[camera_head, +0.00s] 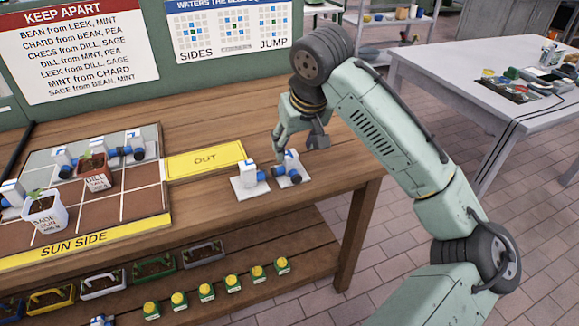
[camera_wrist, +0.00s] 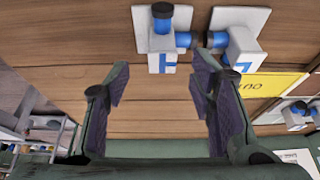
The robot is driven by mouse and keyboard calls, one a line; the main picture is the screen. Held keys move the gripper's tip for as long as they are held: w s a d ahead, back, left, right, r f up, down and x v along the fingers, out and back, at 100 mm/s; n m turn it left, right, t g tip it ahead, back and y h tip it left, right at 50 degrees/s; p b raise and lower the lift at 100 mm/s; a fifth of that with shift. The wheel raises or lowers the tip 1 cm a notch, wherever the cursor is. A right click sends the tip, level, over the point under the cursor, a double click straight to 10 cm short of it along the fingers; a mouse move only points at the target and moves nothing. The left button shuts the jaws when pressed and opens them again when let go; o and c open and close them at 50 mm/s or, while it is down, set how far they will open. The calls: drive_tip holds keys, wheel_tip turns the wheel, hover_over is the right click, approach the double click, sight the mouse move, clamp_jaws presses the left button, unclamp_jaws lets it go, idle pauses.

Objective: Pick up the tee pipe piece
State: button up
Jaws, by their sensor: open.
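Two white-and-blue pipe pieces on white square plates stand on the wooden bench, right of the yellow OUT strip. The right one in the head view (camera_head: 291,170) appears to be the tee pipe piece; in the wrist view it is the left one (camera_wrist: 160,42), with a blue T-like mark on its white block. The other piece (camera_head: 249,180) carries a corner-like mark and also shows in the wrist view (camera_wrist: 240,50). My gripper (camera_head: 300,147) is open and empty, close to the tee piece. In the wrist view its fingers (camera_wrist: 160,85) point toward that piece; contact is not visible.
The OUT strip (camera_head: 205,160) and a tiled board (camera_head: 122,194) with potted plants and more pipe pieces lie left. The bench's right edge is near my gripper. Small trays and yellow-topped bottles sit on the lower shelf. A white table (camera_head: 440,60) stands at the right.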

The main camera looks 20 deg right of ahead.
sight(290, 154)
drive_tip(key=p+x, duration=0.1)
drive_tip(key=x, duration=0.4)
drive_tip(key=shift+w+a, duration=0.15)
drive_tip(key=shift+w, duration=0.05)
drive_tip(key=shift+f, duration=0.1)
clamp_jaws()
idle(0.4)
